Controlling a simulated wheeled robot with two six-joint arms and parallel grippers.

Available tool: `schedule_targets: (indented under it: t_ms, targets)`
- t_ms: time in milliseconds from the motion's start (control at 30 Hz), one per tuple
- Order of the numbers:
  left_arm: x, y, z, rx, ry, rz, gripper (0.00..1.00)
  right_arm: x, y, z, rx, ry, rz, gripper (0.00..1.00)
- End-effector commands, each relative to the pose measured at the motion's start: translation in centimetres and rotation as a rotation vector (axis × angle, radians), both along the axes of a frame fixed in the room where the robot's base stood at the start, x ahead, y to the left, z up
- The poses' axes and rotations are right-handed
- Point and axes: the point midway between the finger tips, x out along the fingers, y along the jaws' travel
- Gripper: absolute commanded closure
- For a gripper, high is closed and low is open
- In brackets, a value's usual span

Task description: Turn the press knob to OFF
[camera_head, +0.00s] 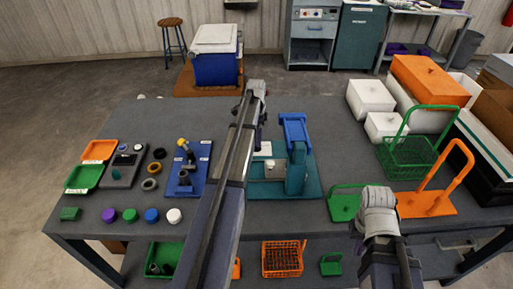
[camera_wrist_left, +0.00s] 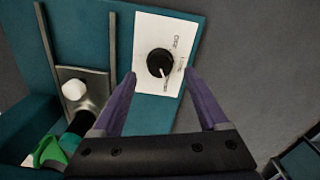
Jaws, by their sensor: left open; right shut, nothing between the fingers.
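The press (camera_head: 296,132) is teal and stands mid-table in the head view. In the left wrist view, its black knob (camera_wrist_left: 160,62) sits on a white label plate (camera_wrist_left: 150,30). The knob's white pointer is turned to the lower label, away from the upper label, which appears to read OFF. My left gripper (camera_wrist_left: 160,100) is open, its purple fingers either side of the knob's lower part in that view; I cannot tell whether they touch it. In the head view the left arm hides the knob. My right gripper (camera_head: 378,198) is shut and empty at the table's front right.
A blue stand (camera_head: 187,170) and several coloured caps lie left of the left arm. A green basket (camera_head: 410,155), an orange holder (camera_head: 428,205) and white boxes (camera_head: 370,96) stand at the right. The table's back left is clear.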

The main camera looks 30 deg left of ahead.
Motion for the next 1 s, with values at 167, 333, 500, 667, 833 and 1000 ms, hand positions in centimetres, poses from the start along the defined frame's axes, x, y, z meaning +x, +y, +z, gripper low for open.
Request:
schedule_targets:
  t_ms: [167, 333, 500, 667, 833, 1000]
  targets:
    - [0.0, 0.0, -3.0, 0.0, 0.0, 0.0, 0.23, 0.0, 0.0, -3.0, 0.0, 0.0, 0.0, 1.0]
    - [0.0, 0.0, -4.1, 0.0, 0.0, 0.0, 0.23, 0.0, 0.0, -4.1, 0.0, 0.0, 0.0, 1.0]
    - [0.0, 0.0, -4.0, 0.0, 0.0, 0.0, 0.23, 0.0, 0.0, -4.0, 0.0, 0.0, 0.0, 1.0]
    - [0.0, 0.0, -4.0, 0.0, 0.0, 0.0, 0.27, 0.0, 0.0, -4.0, 0.0, 0.0, 0.0, 1.0]
    - [0.0, 0.0, -4.0, 0.0, 0.0, 0.0, 0.46, 0.0, 0.0, -4.0, 0.0, 0.0, 0.0, 1.0]
    - [0.0, 0.0, -4.0, 0.0, 0.0, 0.0, 0.65, 0.0, 0.0, -4.0, 0.0, 0.0, 0.0, 1.0]
